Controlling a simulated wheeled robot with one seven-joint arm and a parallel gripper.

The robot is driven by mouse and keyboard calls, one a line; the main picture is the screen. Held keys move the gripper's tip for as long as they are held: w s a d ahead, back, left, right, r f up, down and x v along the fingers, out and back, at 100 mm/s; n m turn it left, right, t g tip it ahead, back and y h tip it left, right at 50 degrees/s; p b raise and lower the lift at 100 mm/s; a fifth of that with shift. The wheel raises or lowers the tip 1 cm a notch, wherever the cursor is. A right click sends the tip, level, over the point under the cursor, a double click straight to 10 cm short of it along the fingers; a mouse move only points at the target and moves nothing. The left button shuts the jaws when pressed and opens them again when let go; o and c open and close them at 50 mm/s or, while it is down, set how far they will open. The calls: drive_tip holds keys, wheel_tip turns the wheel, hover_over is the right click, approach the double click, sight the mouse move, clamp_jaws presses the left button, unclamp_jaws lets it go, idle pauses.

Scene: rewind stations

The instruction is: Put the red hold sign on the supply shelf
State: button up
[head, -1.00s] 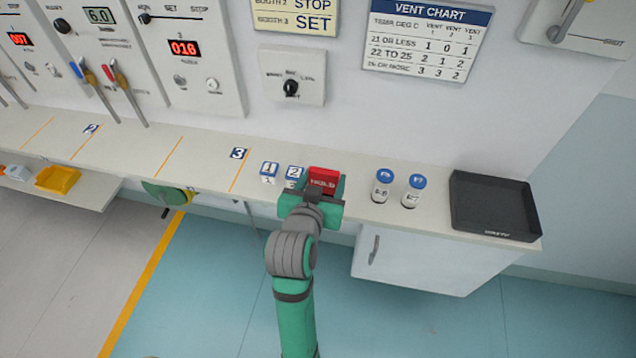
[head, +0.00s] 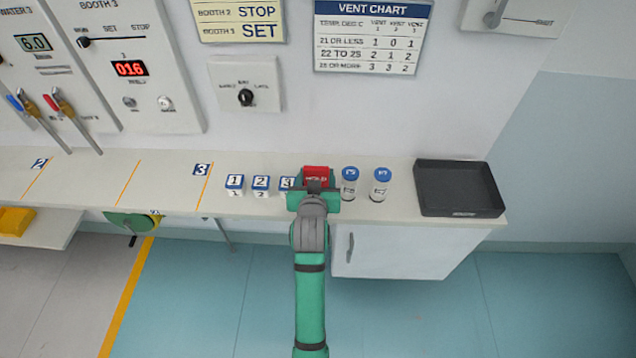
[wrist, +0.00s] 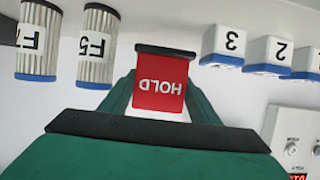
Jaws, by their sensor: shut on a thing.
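In the wrist view the sign (wrist: 160,85) appears upside down with a dark edge, between the green fingers of my gripper (wrist: 158,100). My gripper is shut on it. Whether the sign touches the counter is hidden by my gripper. The pale counter (head: 400,212) runs along the wall; I cannot tell which part is the supply shelf.
Blocks 1 (head: 235,184), 2 (head: 261,185) and 3 (head: 287,183) stand left of my gripper. A black tray (head: 460,188) lies at the right end. A lower yellow bin (head: 14,221) is far left.

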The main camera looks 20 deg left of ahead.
drive_tip(key=shift+w+d+f, duration=0.1)
drive_tip(key=shift+w+f, duration=0.25)
drive_tip(key=shift+f, duration=0.15)
drive_tip(key=shift+w+f, duration=0.1)
drive_tip(key=shift+f, duration=1.45)
drive_tip(key=shift+f, duration=0.15)
drive_tip(key=o, duration=0.8)
drive_tip(key=shift+o, duration=0.2)
